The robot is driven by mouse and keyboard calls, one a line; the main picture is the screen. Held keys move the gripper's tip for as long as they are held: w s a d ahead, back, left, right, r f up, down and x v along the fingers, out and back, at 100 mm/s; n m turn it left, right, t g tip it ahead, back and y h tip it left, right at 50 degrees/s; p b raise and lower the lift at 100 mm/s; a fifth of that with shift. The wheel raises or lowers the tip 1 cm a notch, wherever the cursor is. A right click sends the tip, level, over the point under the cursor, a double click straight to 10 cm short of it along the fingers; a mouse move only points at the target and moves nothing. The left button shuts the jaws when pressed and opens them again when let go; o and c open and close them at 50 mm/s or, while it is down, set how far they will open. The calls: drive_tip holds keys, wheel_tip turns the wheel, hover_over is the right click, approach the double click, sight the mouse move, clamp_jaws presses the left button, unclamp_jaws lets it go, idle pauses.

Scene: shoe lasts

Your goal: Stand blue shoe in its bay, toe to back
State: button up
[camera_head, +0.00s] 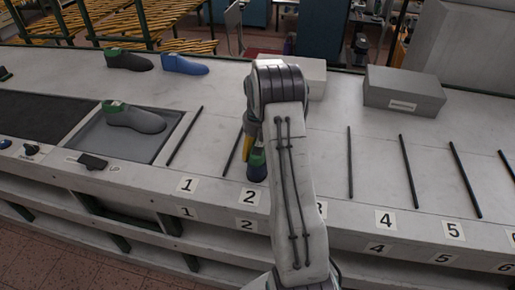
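The bay 2 number card (249,197) is on the front edge.
Thin dark divider rods (408,171) separate numbered bays; bays 4 and 5 look empty. A dark last (129,60) is at the back left. A grey last (135,117) sits in a recessed tray (88,146). A grey box (404,91) stands at the back right.

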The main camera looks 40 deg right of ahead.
drive_tip(key=o, duration=0.4)
drive_tip(key=shift+c, duration=0.2)
drive_tip(key=shift+r, duration=0.1)
